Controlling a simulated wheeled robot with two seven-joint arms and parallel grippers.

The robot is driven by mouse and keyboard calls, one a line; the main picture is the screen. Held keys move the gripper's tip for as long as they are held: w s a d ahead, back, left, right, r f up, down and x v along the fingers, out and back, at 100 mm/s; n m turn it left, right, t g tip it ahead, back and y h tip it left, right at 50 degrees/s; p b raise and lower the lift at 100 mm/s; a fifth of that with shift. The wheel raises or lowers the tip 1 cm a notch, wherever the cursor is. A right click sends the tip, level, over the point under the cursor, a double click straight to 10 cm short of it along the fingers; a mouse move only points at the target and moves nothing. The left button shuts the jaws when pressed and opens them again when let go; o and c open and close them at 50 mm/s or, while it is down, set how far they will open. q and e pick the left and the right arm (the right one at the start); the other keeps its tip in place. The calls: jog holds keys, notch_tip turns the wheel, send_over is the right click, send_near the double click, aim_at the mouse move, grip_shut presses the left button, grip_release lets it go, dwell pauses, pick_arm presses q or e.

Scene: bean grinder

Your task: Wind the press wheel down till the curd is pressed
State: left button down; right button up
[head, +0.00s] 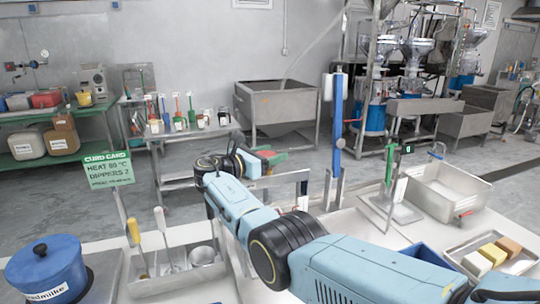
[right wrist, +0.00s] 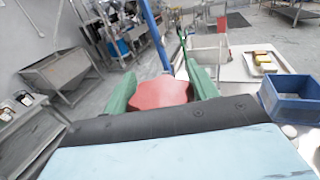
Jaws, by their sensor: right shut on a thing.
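My right gripper (head: 268,156) is near the middle of the head view, beside a metal frame and left of a blue upright post (head: 337,112). In the right wrist view its green fingers (right wrist: 160,75) are on either side of a red, flat, rounded piece (right wrist: 160,93), and it is shut on it. This piece looks like part of the press wheel; its full shape is hidden. The blue post rises just beyond it in the wrist view (right wrist: 154,35). I cannot make out the curd. My left gripper is not in view.
A blue lidded pot (head: 45,268) stands at front left by a green sign (head: 108,170). A steel basin (head: 447,190) and a tray with coloured blocks (head: 462,262) are at right. A blue bin (right wrist: 290,100) is close on the right. Grey floor lies behind the table.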

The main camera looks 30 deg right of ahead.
jog(key=o, duration=1)
jog(key=s+a+b, duration=0.1)
jog(key=a, duration=1.2)
jog(key=shift+s, duration=0.25)
jog(key=shift+a, duration=0.1)
